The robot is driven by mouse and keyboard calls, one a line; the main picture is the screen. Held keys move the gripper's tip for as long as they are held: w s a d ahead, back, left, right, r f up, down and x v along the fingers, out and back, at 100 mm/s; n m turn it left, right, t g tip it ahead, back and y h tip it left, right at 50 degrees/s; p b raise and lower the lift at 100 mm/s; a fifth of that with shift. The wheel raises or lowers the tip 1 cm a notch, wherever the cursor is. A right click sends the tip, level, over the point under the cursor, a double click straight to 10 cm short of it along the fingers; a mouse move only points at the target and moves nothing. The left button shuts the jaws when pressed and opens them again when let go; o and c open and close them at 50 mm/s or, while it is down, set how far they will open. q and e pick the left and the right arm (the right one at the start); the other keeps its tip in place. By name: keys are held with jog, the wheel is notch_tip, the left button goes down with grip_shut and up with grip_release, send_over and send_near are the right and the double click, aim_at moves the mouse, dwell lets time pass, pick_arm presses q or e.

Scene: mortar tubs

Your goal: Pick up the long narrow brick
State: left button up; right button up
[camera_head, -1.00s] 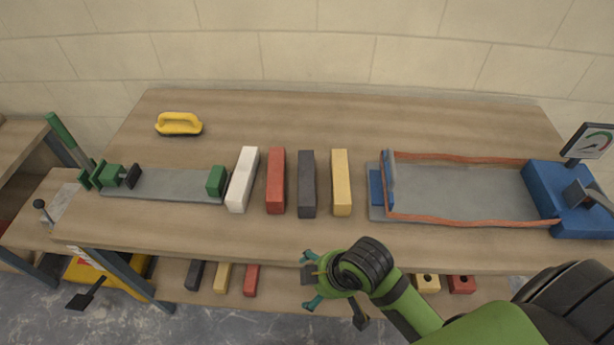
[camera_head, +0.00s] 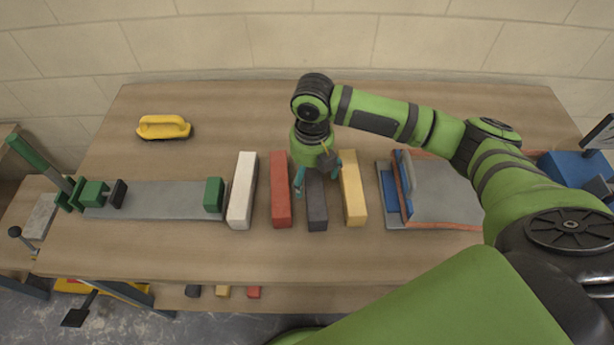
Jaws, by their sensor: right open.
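Several long narrow bricks lie side by side on the workbench: a white one (camera_head: 242,190), a red one (camera_head: 281,190), a dark grey one (camera_head: 317,210) and a yellow one (camera_head: 353,190). They look alike in length. My right gripper (camera_head: 318,182) points down over the dark grey brick, open, with its teal fingertips to either side of it. The gripper hides the far end of this brick. I cannot tell whether the fingers touch it. My left gripper is not in view.
A yellow-handled float (camera_head: 164,127) lies at the back left. A green clamp (camera_head: 95,194) with a grey plate stands left of the bricks. A blue-ended fixture with a grey bed (camera_head: 440,195) stands to the right, partly behind my arm. Smaller bricks (camera_head: 223,291) lie on a lower shelf.

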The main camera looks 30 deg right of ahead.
aim_at(310, 184)
jog(key=shift+w+d+f+p, duration=0.2)
jog(key=shift+w+f, duration=0.1)
jog(key=shift+f, duration=0.15)
jog(key=shift+w+d+f+p, duration=0.2)
jog(key=shift+w+f, duration=0.1)
jog(key=shift+f, duration=0.1)
jog(key=shift+s+a+f, duration=0.1)
jog(key=shift+s+f, duration=0.15)
jog(key=shift+f, duration=0.1)
notch_tip(310, 184, down, 4)
jog(key=shift+r+p, duration=0.2)
jog(key=shift+p, duration=0.5)
jog(key=shift+w+f, duration=0.15)
jog(key=shift+f, duration=0.25)
jog(key=shift+c, duration=1.2)
jog(key=shift+r, duration=0.1)
jog(key=c, duration=1.4)
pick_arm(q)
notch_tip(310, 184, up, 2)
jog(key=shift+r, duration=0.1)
pick_arm(e)
jog(key=shift+c, duration=0.8)
jog(key=shift+r, duration=0.15)
